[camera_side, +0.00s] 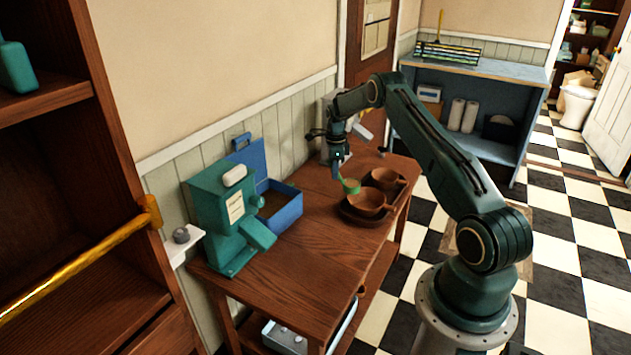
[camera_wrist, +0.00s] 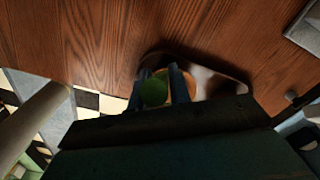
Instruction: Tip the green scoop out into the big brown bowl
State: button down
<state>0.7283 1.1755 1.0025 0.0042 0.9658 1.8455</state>
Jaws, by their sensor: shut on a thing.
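The green scoop (camera_side: 351,187) hangs below my gripper (camera_side: 341,173), at the left edge of the brown bowls. My gripper is shut on it. Its top looks tan in the side view, but I cannot tell what is inside. In the wrist view the green scoop (camera_wrist: 154,92) shows as a round green shape between the fingers of my gripper (camera_wrist: 158,84). One brown bowl (camera_side: 367,205) stands nearer the side camera, and a second brown bowl (camera_side: 384,178) stands behind it. Both have handles and sit on a dark tray (camera_side: 352,216). The nearer one looks larger.
A teal dispenser (camera_side: 207,203) and an open blue box (camera_side: 288,212) stand on the left of the wooden table (camera_side: 300,255). The table is clear between them and the tray. A blue shelf unit (camera_side: 490,70) stands beyond the table.

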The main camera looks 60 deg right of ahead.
jog(key=s+d+m, duration=0.4)
jog(key=d+m, duration=0.2)
jog(key=d, duration=0.3)
jog(key=shift+f, duration=0.15)
jog(key=shift+s+d, duration=0.1)
jog(key=shift+a+r+h, duration=0.25)
jog(key=shift+a+h, duration=0.5)
jog(key=shift+h, duration=0.35)
dwell(2.0)
jog(key=shift+a+r+h, duration=0.1)
jog(key=shift+a+h, duration=0.95)
jog(key=shift+h, duration=0.35)
dwell(2.4)
